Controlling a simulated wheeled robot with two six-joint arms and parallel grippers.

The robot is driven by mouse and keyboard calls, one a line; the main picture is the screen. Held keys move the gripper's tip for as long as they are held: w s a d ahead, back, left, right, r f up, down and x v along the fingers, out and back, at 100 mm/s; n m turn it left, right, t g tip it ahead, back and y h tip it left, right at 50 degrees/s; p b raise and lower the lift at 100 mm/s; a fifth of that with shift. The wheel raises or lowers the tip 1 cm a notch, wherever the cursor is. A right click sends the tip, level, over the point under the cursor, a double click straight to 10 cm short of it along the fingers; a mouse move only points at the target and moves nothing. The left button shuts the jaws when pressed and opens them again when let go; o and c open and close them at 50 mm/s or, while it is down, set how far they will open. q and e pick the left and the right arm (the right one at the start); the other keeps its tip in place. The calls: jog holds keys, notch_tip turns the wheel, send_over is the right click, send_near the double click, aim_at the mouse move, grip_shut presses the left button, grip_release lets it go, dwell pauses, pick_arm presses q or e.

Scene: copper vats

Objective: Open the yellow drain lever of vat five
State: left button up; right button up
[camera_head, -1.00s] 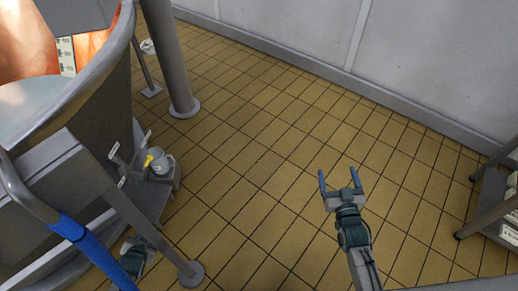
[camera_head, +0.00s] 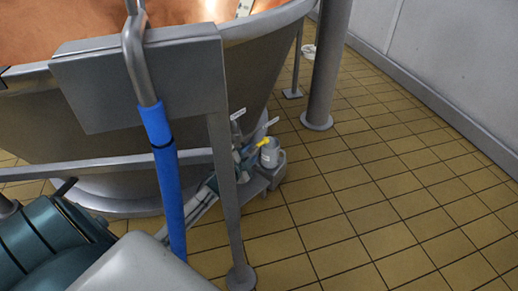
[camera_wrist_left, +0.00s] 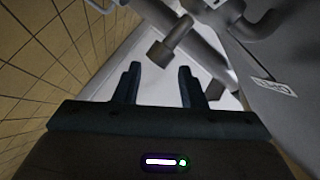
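The yellow drain lever (camera_head: 262,143) shows low on the vat's near side in the head view, beside a pale mug-like container (camera_head: 270,157). The vat (camera_head: 270,70) is large and grey with a copper top; I cannot read its number. My left arm reaches behind a grey post, and its gripper (camera_head: 246,157) is just left of the lever, apparently apart from it. In the left wrist view the gripper (camera_wrist_left: 158,85) has its two fingers apart with nothing between them. A grey pipe with a blunt end (camera_wrist_left: 168,50) lies beyond the fingers. My right gripper is out of view.
A grey post (camera_head: 222,190) and a blue-sleeved rail (camera_head: 165,175) stand in front of my left arm. Small tags (camera_head: 238,114) stick up near the lever. A thick column (camera_head: 328,65) stands behind. Tiled floor (camera_head: 390,200) is free to the right.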

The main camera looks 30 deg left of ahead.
aim_at(255, 149)
pick_arm(q)
jog(key=b+x, duration=0.2)
jog(key=x, duration=0.5)
